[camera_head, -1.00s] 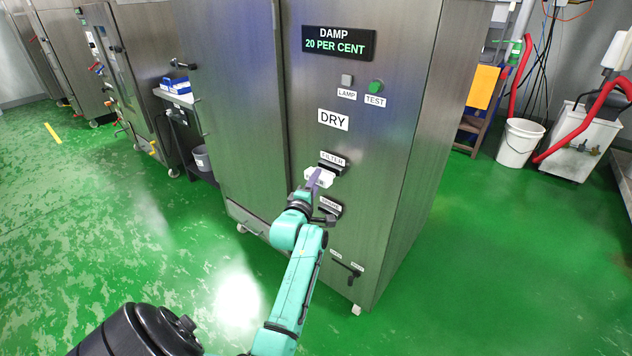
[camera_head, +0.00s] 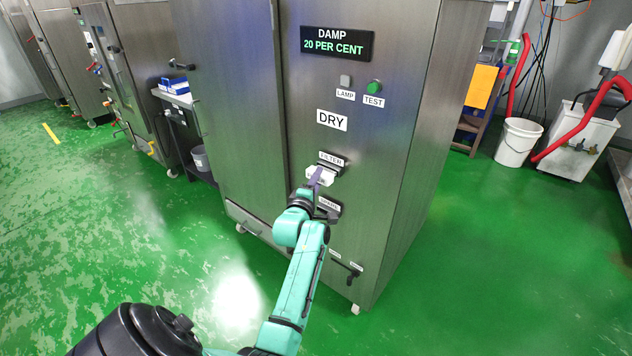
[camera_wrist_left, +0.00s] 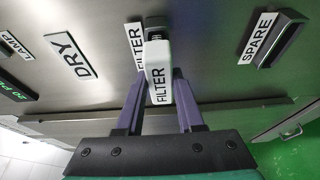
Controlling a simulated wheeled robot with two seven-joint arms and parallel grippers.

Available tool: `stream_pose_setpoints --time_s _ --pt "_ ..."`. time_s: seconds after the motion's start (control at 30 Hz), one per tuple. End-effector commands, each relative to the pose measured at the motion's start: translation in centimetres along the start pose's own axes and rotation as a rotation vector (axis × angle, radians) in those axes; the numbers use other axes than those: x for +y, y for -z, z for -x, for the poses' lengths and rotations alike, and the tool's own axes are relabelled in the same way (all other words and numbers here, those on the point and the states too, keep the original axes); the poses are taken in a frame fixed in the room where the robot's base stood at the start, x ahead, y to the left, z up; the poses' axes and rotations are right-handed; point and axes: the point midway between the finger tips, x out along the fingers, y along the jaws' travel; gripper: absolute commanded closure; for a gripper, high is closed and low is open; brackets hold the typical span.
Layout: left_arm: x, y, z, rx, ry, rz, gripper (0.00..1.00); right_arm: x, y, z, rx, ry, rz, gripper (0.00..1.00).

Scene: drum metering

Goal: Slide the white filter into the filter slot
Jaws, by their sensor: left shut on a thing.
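The white filter (camera_head: 320,174), a small block marked FILTER, is held at the cabinet front; it also shows in the left wrist view (camera_wrist_left: 157,75). My left gripper (camera_head: 317,181) is shut on it, with its two purple fingers (camera_wrist_left: 158,98) on either side. The filter slot (camera_head: 331,167) is a dark-framed opening under the FILTER label (camera_head: 332,158). In the wrist view the filter's far end meets the dark slot frame (camera_wrist_left: 154,34); how deep it sits inside is hidden. My right gripper is not in view.
A second dark-framed slot (camera_wrist_left: 281,38) with a SPARE label (camera_wrist_left: 258,36) lies below the filter slot. The steel cabinet (camera_head: 400,150) also carries a DRY label (camera_head: 332,120), a green TEST button (camera_head: 376,87) and a display (camera_head: 337,43) reading DAMP 20 PER CENT. Green floor is open at right.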

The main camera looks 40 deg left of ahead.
Motion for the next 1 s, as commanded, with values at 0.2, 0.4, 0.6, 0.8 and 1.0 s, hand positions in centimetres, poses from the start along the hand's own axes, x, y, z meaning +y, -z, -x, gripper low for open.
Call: stream_pose_setpoints --time_s 0.2,0.4,0.6,0.8,1.0 --pt "0.1 -0.2 -0.5 0.000 -0.002 0.002 1.00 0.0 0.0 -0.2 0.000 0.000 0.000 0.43" --pt "0.1 -0.4 -1.0 0.000 -0.002 0.001 1.00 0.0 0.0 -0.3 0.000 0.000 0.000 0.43" --pt "0.0 -0.6 -1.5 0.000 -0.002 0.001 1.00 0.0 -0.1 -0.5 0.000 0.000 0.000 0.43" --pt "0.1 -0.7 -1.9 0.000 -0.002 0.001 1.00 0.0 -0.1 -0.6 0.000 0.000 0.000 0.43" --pt "0.1 -0.7 -1.9 0.000 -0.001 0.001 0.28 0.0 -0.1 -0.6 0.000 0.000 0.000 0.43"
